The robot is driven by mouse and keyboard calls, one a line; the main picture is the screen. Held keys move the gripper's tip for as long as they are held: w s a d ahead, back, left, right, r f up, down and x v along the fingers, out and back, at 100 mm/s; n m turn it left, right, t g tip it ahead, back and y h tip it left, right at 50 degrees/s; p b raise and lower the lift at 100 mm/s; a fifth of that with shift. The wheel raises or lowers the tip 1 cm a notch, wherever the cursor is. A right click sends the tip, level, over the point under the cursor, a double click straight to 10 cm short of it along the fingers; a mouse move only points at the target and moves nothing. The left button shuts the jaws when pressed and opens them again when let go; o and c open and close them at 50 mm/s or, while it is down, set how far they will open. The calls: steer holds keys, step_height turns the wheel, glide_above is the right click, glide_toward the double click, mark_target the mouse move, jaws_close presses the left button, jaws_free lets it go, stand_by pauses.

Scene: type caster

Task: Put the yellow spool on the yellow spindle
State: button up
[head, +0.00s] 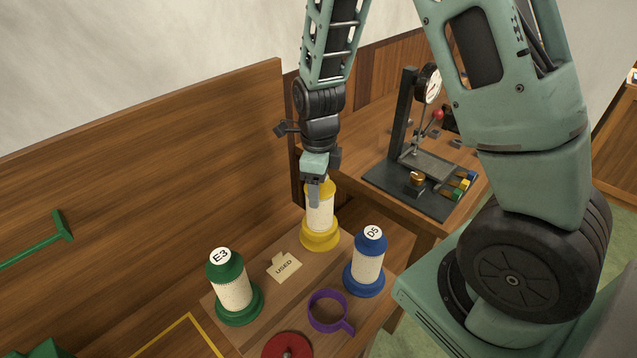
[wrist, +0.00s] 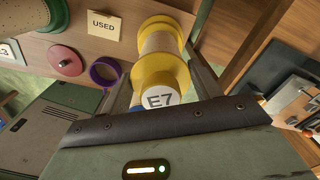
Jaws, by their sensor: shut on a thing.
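The yellow spool (head: 320,221) has a pale wound middle and yellow flanges. It stands upright at the back of a wooden board; whether its base touches the board is hard to tell. My gripper (head: 318,192) comes down from above and is shut on its upper part. In the wrist view the yellow spool (wrist: 160,65) sits between my fingers, with its white E7 label facing the camera. I cannot make out a yellow spindle in either view.
A green spool E3 (head: 233,288), a blue spool D5 (head: 368,263), a USED card (head: 284,267), a purple ring with a handle (head: 328,311) and a red disc (head: 287,346) are nearby. A dark gauge stand (head: 407,125) stands behind right. A wooden panel (head: 150,155) rises at left.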

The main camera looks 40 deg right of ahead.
steer(key=shift+f+b, duration=0.65)
steer(key=shift+f, duration=0.5)
steer(key=o, duration=1.6)
steer(key=shift+r, duration=0.1)
step_height(320, 180, up, 6)
steer(key=p, duration=0.6)
steer(key=shift+p, duration=0.3)
